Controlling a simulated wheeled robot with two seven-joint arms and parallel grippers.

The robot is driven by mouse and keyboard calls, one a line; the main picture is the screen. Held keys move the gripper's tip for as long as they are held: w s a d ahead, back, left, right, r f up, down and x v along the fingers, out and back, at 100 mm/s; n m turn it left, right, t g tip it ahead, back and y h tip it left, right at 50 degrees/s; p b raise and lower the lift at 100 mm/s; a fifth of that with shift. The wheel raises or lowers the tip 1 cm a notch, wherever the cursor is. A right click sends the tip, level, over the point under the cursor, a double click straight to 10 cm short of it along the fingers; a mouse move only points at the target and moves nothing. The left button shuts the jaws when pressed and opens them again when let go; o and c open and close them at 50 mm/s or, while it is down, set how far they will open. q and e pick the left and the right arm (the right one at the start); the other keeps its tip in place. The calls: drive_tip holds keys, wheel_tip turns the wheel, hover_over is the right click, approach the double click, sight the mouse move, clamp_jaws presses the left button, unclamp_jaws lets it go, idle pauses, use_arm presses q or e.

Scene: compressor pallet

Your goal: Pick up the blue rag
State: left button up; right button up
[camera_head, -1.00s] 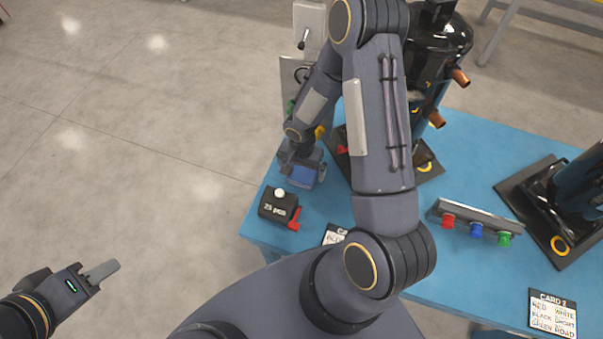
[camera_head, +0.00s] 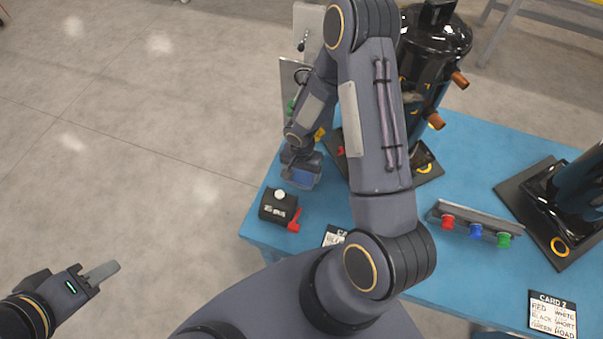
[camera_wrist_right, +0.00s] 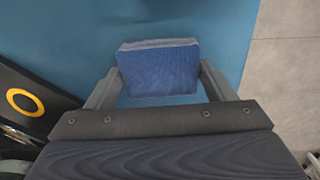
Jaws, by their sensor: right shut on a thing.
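The blue rag (camera_wrist_right: 158,70) shows in the right wrist view as a folded, ribbed blue block between the two fingers of my right gripper (camera_wrist_right: 160,82). The fingers touch it on both sides, and the gripper is shut on it. In the head view the rag (camera_head: 302,177) is a small blue patch under my right gripper (camera_head: 300,168), at the left part of the blue table (camera_head: 460,150). I cannot tell whether the rag is clear of the tabletop. My left gripper (camera_head: 100,272) is at the lower left, away from the table, with its fingers seen edge-on.
A black box (camera_head: 275,205) with a red lever stands close in front of the rag. A black compressor (camera_head: 432,60) stands behind my right arm. A rail with coloured clips (camera_head: 470,222), a second compressor (camera_head: 580,185) and a card (camera_head: 552,314) are to the right.

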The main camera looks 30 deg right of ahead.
drive_tip(key=shift+r, duration=0.6)
drive_tip(key=s+r, duration=0.1)
drive_tip(key=r, duration=0.1)
drive_tip(key=s+d+r, duration=0.1)
drive_tip(key=r, duration=0.1)
drive_tip(key=s+r+b, duration=0.1)
drive_tip(key=s+r, duration=0.1)
drive_tip(key=r, duration=0.1)
drive_tip(key=shift+d, duration=0.25)
drive_tip(key=s+d+r+b, duration=0.1)
drive_tip(key=s+d+r, duration=0.2)
drive_tip(key=s, duration=0.6)
drive_tip(key=shift+d+r, duration=0.15)
drive_tip(key=shift+r, duration=0.7)
drive_tip(key=shift+s, duration=0.1)
